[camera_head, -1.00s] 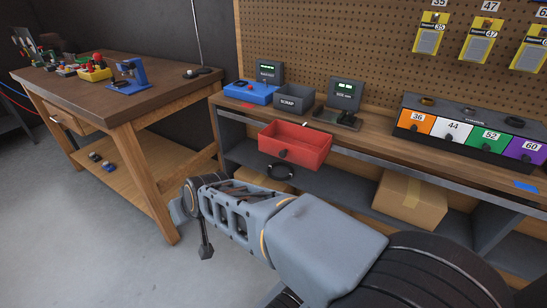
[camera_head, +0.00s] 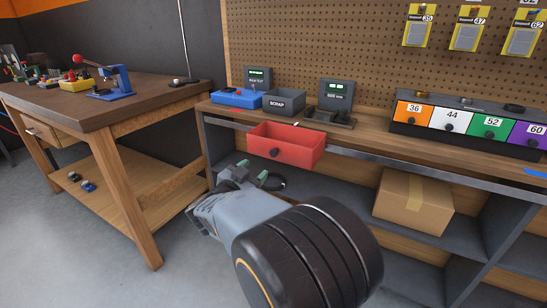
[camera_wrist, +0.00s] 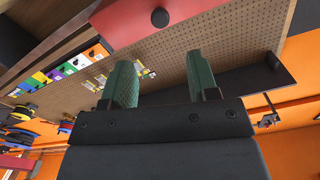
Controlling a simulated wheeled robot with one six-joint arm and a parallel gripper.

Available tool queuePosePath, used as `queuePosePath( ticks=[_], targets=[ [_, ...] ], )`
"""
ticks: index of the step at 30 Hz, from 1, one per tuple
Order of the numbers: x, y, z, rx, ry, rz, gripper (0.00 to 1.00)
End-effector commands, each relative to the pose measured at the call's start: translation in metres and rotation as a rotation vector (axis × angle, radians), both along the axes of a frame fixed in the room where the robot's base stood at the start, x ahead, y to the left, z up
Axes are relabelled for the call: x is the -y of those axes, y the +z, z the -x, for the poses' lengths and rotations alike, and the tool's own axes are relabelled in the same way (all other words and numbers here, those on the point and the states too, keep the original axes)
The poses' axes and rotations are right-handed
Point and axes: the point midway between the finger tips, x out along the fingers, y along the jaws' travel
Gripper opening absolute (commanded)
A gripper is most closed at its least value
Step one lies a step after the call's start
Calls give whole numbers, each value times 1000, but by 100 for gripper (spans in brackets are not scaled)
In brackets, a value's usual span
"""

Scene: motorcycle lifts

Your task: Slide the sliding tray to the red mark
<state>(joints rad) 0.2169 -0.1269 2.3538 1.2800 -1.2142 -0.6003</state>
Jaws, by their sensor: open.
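The sliding tray is an open red box with a dark round knob on its front; it hangs at the front edge of the workbench in the head view (camera_head: 306,154). In the wrist view the red tray (camera_wrist: 190,22) and its knob (camera_wrist: 160,17) are at the top, beyond my fingertips. My gripper (camera_head: 252,171) is below and a little left of the tray, apart from it. Its two green fingers are spread with nothing between them, as the wrist view shows (camera_wrist: 163,76). I cannot clearly make out the red mark now.
A blue strip (camera_head: 536,172) is on the bench's front edge at right. A cardboard box (camera_head: 413,204) sits on the shelf below. A wooden table (camera_head: 130,112) stands at left.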

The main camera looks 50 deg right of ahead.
Motion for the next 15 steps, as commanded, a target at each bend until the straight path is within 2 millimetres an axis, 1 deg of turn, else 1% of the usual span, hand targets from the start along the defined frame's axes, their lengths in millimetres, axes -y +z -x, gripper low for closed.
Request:
queuePosePath(
  ticks=[1,9,15],
  targets=[
    [10,-3,-1,-1,-7,0,54],
    [62,-3,-14,0,-4,0,54],
    [92,-2,-22,0,-1,0,54]
  ],
)
